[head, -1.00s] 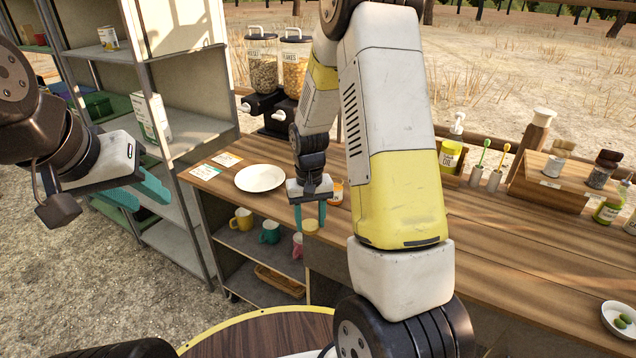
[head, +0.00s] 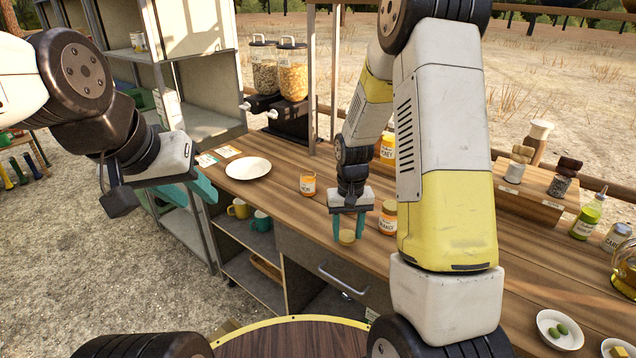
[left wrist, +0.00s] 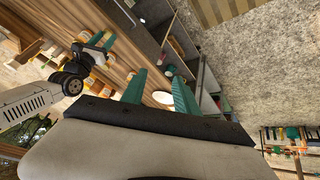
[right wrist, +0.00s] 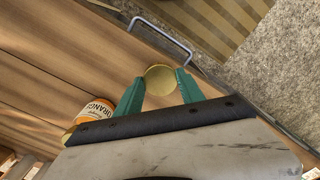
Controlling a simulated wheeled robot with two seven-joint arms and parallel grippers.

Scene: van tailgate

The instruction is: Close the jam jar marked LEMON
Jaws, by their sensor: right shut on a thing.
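My right gripper (head: 348,226) is shut on a round golden lid (head: 347,237), held at the counter's front edge. The lid also shows between the fingertips in the right wrist view (right wrist: 160,79). An amber jar (head: 308,184) with no lid visible stands on the counter, left of the gripper; its label is too small to read. A lidded jar marked ORANGE (head: 387,220) stands just right of the gripper and also shows in the right wrist view (right wrist: 95,111). I cannot read LEMON on any jar. My left gripper (left wrist: 160,78) is open and empty, away left of the counter.
A white plate (head: 248,168) lies on the counter (head: 275,200) at the left. A HONEY jar (head: 388,148) stands behind my right arm. Cereal dispensers (head: 290,75) stand at the back. A drawer handle (head: 342,279) sticks out below the counter edge.

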